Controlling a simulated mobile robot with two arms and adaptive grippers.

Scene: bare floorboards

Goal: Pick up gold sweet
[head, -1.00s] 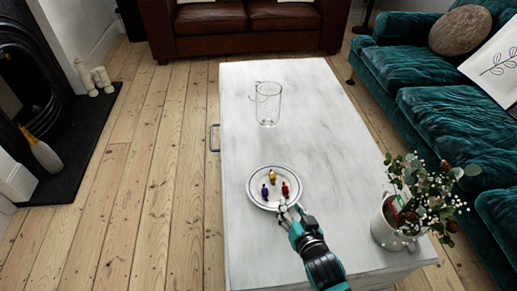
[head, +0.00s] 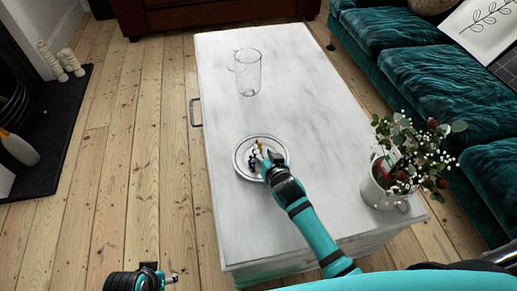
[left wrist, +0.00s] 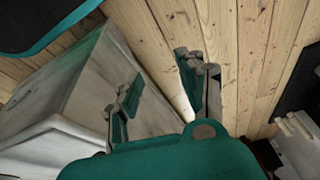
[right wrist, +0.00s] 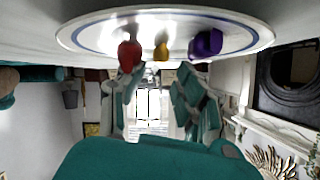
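The gold sweet (right wrist: 161,50) stands on the white plate between the red sweet (right wrist: 130,50) and the purple sweet (right wrist: 206,44) in the right wrist view, which is upside down. The blue-rimmed plate (head: 239,164) is on the white table; my right gripper partly covers the sweets in the head view. My right gripper (right wrist: 158,82) is open and empty, its fingers spread either side of the line to the gold sweet, low at the plate. My left gripper (left wrist: 158,85) is open and empty, beside the table; it also shows at the bottom of the head view (head: 170,277).
A clear glass jug (head: 248,75) stands farther back on the table (head: 300,90). A potted plant in a white mug (head: 388,185) stands at the right edge, near my right arm. A teal sofa (head: 450,85) is to the right. Bare floorboards lie left.

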